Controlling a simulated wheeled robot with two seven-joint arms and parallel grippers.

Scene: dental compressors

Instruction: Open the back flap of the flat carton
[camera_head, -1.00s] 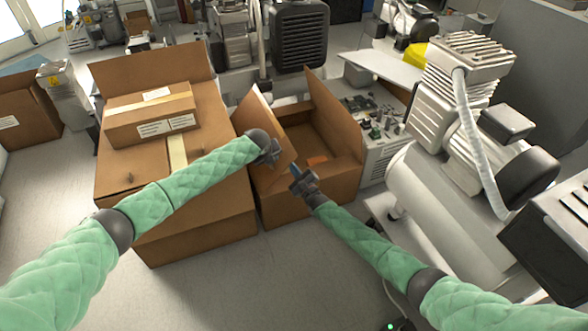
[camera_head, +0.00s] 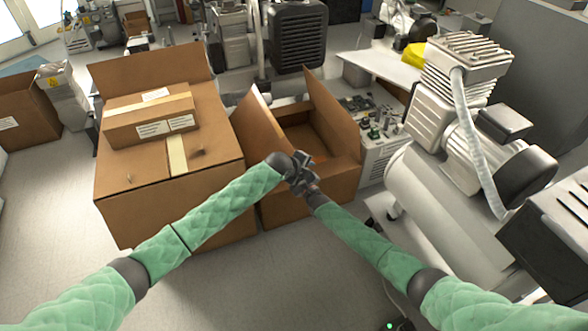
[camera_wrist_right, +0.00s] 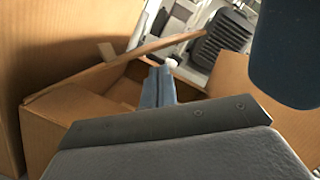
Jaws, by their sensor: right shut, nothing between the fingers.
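The open carton (camera_head: 330,186) stands in the middle, with its left flap (camera_head: 256,122) and right flap (camera_head: 325,108) raised. Its inside shows between them, and its back edge is partly hidden by the left flap. My right gripper (camera_head: 301,184) is at the front of the opening. In the right wrist view its pale blue fingers (camera_wrist_right: 158,88) are shut with nothing between them, pointing over the carton's inside. A narrow cardboard strip (camera_wrist_right: 185,40) shows beyond them. My left gripper (camera_head: 304,168) is close beside the right one. The two overlap, and its fingers cannot be made out.
A larger carton (camera_head: 205,205) stands to the left, with a small taped carton (camera_head: 150,116) on top. A compressor with a white tank (camera_head: 435,210) stands at the right.

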